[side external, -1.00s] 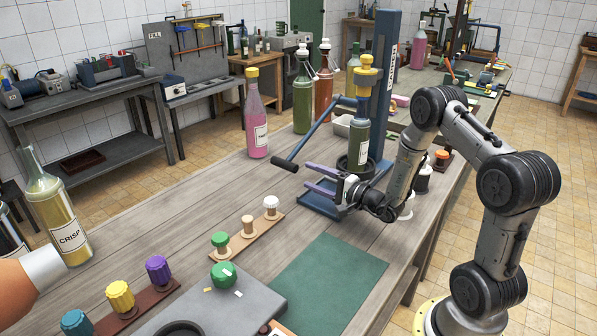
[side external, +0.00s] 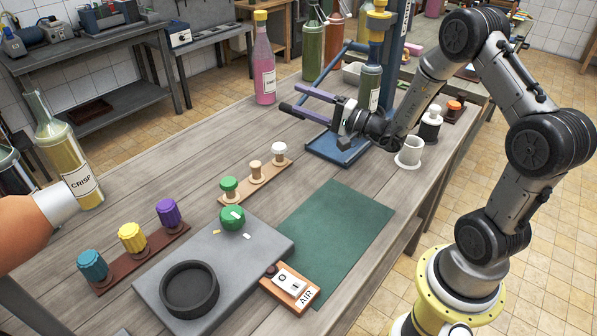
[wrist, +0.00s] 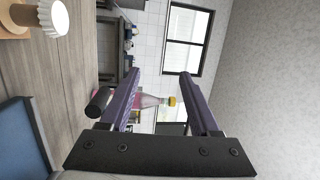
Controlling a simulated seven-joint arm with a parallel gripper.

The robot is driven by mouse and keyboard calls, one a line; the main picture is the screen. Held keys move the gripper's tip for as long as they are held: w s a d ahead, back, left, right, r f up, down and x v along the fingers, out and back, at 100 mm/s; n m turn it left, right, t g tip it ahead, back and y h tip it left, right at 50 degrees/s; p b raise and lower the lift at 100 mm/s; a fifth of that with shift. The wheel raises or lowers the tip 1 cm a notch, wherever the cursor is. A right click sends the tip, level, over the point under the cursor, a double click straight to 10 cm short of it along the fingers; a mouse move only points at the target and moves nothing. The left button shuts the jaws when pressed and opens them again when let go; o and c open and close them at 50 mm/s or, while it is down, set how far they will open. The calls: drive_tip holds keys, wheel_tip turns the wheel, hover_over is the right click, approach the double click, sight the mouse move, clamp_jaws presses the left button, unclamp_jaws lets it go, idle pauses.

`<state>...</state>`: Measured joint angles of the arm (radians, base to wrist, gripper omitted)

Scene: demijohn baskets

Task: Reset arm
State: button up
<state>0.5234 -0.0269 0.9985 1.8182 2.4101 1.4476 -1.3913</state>
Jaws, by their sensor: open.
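My gripper (side external: 308,101) is open, with its two purple fingers apart and nothing between them. It hangs above the workbench, in front of the blue press stand (side external: 335,152), and points left in the side view. Its fingers also show in the wrist view (wrist: 158,90), with the pink bottle (wrist: 150,101) seen far off between them. A dark green bottle (side external: 370,88) stands in the press behind my gripper, partly hidden by it. The press lever's dark handle shows in the wrist view (wrist: 98,102), close to one finger.
A white cup (side external: 409,152) stands right of my gripper. A green mat (side external: 335,235), a grey plate with a black ring (side external: 190,290) and an AIR switch box (side external: 290,288) lie in front. A strip of stoppers (side external: 255,178) lies left of the mat.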

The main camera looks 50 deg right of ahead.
drive_tip(key=s+a+r+n+g+y, duration=0.2)
drive_tip(key=a+r+n+y, duration=0.4)
drive_tip(key=a+r, duration=0.3)
drive_tip(key=s+a+r+n+g+y, duration=0.2)
drive_tip(key=s+a+n+g, duration=0.3)
drive_tip(key=s+a, duration=0.25)
drive_tip(key=s+a+r+n+g+y, duration=0.2)
drive_tip(key=s+a+n+g, duration=0.2)
drive_tip(key=s+a+g, duration=0.4)
drive_tip(key=s+f+n+g+h, duration=0.1)
drive_tip(key=s+f+n+h, duration=0.3)
drive_tip(key=s, duration=0.7)
drive_tip(key=s+d+f+m+t+h, duration=0.1)
drive_tip(key=d+f+m+h, duration=0.1)
drive_tip(key=d+h, duration=0.3)
drive_tip(key=d+f+m+t+h, duration=0.1)
drive_tip(key=d+f+m+h, duration=0.1)
drive_tip(key=d+h, duration=0.3)
drive_tip(key=d+f, duration=0.1)
drive_tip(key=d, duration=0.3)
drive_tip(key=shift+s+d, duration=0.3)
drive_tip(key=shift+s, duration=0.05)
